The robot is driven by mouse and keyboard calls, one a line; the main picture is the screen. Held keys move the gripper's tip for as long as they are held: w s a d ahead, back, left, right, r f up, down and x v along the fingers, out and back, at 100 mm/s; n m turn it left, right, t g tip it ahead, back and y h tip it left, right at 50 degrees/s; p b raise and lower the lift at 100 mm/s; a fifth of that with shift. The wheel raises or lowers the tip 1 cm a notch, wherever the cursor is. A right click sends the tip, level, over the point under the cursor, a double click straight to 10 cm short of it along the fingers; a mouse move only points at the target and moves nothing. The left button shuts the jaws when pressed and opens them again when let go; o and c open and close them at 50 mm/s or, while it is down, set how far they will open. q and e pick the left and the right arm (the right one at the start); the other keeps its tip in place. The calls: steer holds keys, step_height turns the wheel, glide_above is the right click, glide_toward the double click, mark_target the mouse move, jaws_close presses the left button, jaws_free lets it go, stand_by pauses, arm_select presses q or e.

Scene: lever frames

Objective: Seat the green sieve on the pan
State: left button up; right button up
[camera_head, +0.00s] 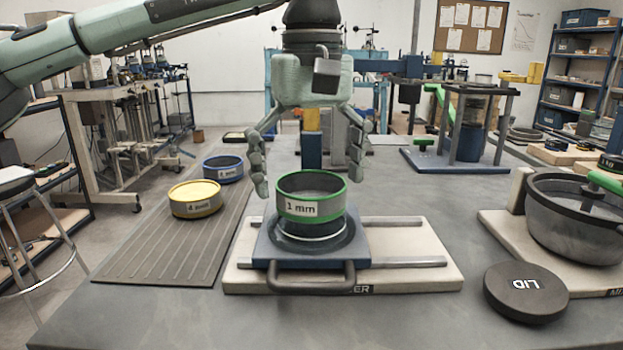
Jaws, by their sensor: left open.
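The green sieve (296,209), a grey ring with green bands and a "1 mm" label, stands upright and looks level on top of the dark pan (312,230). I cannot tell whether its lower edge is fully down in the pan's rim. The pan stands on a blue plate (262,252) with a dark front handle. My left gripper (309,187) points down over the sieve, open, with its fingers spread apart on either side near the sieve's upper rim. I see no clear contact between the fingers and the sieve. My right gripper is out of view.
The blue plate rides on rails on a pale base (430,278). A yellow sieve (195,207) and a blue sieve (223,175) stand on a ribbed mat (170,250) at left. A black lid (525,292) and a large grey bowl (580,235) are at right. Front table is clear.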

arm_select(q)
steer(key=shift+r, duration=0.15)
step_height(320, 180, up, 12)
stand_by(0.3)
steer(key=shift+s+f, duration=0.1)
steer(key=shift+f, duration=0.1)
